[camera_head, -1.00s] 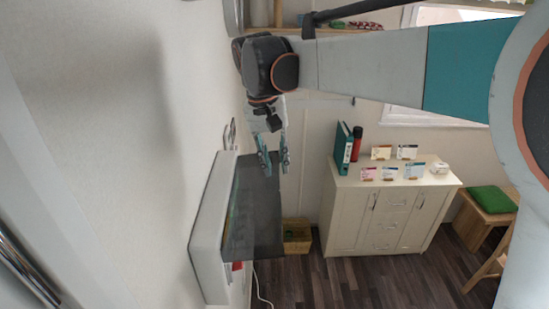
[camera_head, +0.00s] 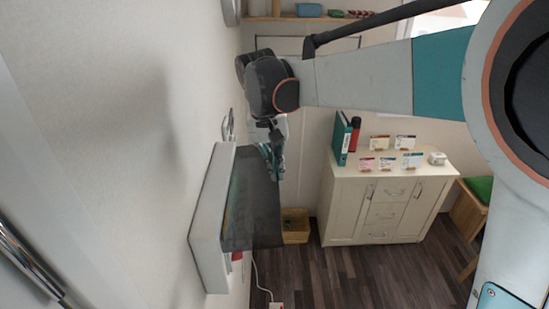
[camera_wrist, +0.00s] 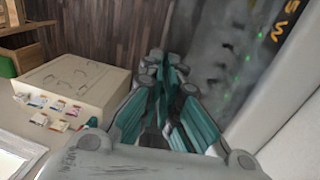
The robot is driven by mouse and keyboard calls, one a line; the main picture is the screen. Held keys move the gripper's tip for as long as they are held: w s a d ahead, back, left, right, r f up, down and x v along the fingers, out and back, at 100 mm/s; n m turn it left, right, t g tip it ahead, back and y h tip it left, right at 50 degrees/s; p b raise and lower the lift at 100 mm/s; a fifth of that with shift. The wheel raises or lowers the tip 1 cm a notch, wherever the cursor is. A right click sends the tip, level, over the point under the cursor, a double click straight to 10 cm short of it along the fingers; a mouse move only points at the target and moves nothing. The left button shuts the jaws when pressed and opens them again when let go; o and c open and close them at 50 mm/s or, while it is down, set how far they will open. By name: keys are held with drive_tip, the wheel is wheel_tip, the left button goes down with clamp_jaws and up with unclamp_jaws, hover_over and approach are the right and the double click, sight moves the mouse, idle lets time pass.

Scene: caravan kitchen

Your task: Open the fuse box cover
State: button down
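The fuse box (camera_head: 207,225) is a white case on the left wall. Its dark see-through cover (camera_head: 255,205) stands out from the case toward the right in the head view. My gripper (camera_head: 275,165) is at the cover's upper edge and is partly hidden there. In the wrist view my gripper's fingers (camera_wrist: 160,72) come together at the tips, with nothing visible between them. The cover (camera_wrist: 225,60), with green lights and yellow lettering seen at it, lies just right of the fingers. Whether they touch it I cannot tell.
A cream cabinet (camera_head: 385,205) with a green binder (camera_head: 342,138) and small cards stands to the right. A wooden box (camera_head: 295,226) is on the floor behind the cover. A metal hook-like piece (camera_head: 227,126) is on the wall above the fuse box.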

drive_tip(key=d+f+y+b, duration=0.1)
drive_tip(key=f+b, duration=0.2)
drive_tip(key=d+f+y+b, duration=0.1)
drive_tip(key=f, duration=0.1)
drive_tip(key=shift+d+y, duration=0.3)
drive_tip(key=shift+d, duration=0.05)
drive_tip(key=shift+r, duration=0.1)
drive_tip(key=c, duration=1.8)
unclamp_jaws()
drive_tip(key=shift+d, duration=0.15)
drive_tip(key=shift+c, duration=0.2)
